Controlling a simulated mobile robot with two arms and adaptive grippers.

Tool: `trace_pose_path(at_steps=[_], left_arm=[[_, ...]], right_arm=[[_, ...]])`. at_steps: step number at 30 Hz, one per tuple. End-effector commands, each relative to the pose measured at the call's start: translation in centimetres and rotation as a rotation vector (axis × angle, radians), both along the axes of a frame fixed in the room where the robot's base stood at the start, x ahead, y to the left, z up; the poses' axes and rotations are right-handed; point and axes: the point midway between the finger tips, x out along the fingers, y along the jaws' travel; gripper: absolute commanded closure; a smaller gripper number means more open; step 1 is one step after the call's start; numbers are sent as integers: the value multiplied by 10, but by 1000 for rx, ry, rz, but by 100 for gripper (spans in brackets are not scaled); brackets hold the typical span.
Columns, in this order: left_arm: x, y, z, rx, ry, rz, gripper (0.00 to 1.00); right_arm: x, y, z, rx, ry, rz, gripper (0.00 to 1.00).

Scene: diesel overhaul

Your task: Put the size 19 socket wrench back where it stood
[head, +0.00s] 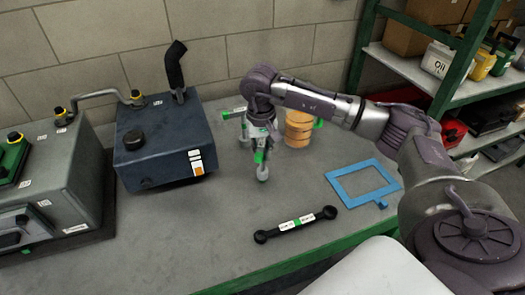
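A T-shaped tool that looks like the socket wrench (262,173) is upright near the middle of the table, its round grey end down. Its crossbar seems to show at both sides of my gripper, with green parts. I cannot read its size. My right gripper (259,136) is around its upper part and appears shut on it, pointing down; the fingers are partly hidden. I cannot tell if the lower end touches the table. My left gripper is out of view.
An orange ribbed cylinder (299,128) stands close behind the gripper. A blue frame (362,184) and a black double-ended wrench (295,225) lie on the table (232,232). A dark blue tank (165,142) and grey engine housing (68,180) stand left. Green-framed shelves (455,75) stand right.

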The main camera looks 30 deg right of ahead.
Motion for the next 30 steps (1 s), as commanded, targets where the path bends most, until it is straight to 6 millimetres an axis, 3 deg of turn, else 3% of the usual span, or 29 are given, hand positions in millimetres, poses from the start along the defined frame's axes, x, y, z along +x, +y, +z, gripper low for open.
trace_pose_path(at_steps=[14, 15, 19, 27, 30], left_arm=[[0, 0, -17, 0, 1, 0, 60], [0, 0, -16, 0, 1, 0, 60], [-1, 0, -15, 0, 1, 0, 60], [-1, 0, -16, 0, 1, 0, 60], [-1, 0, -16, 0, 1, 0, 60]], right_arm=[[0, 0, -19, 0, -1, -1, 100], [0, 0, -17, 0, -1, -1, 79], [0, 0, -17, 0, -1, -1, 58], [0, 0, -18, -1, 0, -1, 56], [0, 0, -18, -1, 0, -1, 40]])
